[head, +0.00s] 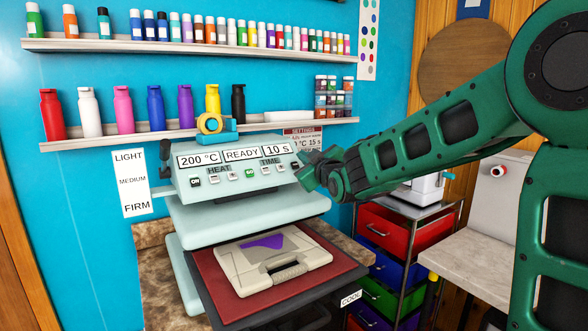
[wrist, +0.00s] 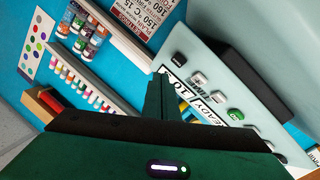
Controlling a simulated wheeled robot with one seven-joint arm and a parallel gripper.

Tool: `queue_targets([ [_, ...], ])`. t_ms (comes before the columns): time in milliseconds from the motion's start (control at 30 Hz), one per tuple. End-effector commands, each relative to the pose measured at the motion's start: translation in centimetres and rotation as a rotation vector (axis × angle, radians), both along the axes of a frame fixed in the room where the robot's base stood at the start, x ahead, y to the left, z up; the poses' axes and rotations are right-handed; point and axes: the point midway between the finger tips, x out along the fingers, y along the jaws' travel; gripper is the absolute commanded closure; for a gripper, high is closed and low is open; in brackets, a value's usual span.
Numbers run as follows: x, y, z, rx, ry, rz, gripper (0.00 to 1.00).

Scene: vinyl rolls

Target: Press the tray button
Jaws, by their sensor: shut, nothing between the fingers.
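The pale green heat press (head: 190,215) stands against the blue wall, with a row of buttons on its sloped front panel below displays reading 200 °C, READY and 10 S. A black button (wrist: 180,57) sits at the right end of the row in the wrist view; I cannot read a tray label on it. A green GO button (head: 249,173) is mid-row. The lower tray (head: 215,270), with a red pad, is out in front and carries a beige bag (head: 262,265) with a purple shape. My gripper (head: 304,171) is shut and empty beside the panel's right end; contact cannot be told.
Shelves of bottles (head: 190,135) run above the press. A cart with coloured drawers (head: 390,235) and a pale worktop (head: 480,255) stand at the right. A LIGHT/MEDIUM/FIRM sign (head: 132,183) hangs at the left.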

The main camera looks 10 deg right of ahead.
Motion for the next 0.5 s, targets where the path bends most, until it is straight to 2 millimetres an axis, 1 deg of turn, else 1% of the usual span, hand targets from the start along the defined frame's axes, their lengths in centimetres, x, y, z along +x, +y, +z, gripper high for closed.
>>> queue_targets([
  [300,-1.8,-0.6,1.9,0.001,0.000,0.000,1.00],
  [500,-2.3,-0.7,2.3,0.001,0.001,0.000,1.00],
])
